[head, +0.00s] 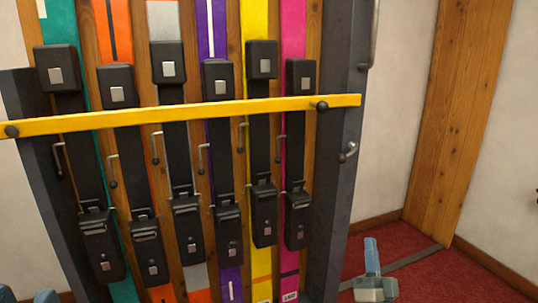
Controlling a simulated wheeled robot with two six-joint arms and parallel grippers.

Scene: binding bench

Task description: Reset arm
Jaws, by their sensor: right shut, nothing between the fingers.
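My right gripper (373,262) is at the bottom right of the head view, low over the red floor and right of the ski rack's dark right post. Its blue-grey fingers point up and are shut with nothing between them. It is apart from the rack and touches nothing that I can see. Small blue-grey parts of mine show at the bottom left corner, but no left gripper can be made out there.
Several coloured skis with black bindings stand upright on a wooden rack. A yellow bar (215,112) crosses in front of them, between dark posts (343,150). Small metal hooks stick out. A wooden wall post (460,110) stands right; red carpet (420,265) is open there.

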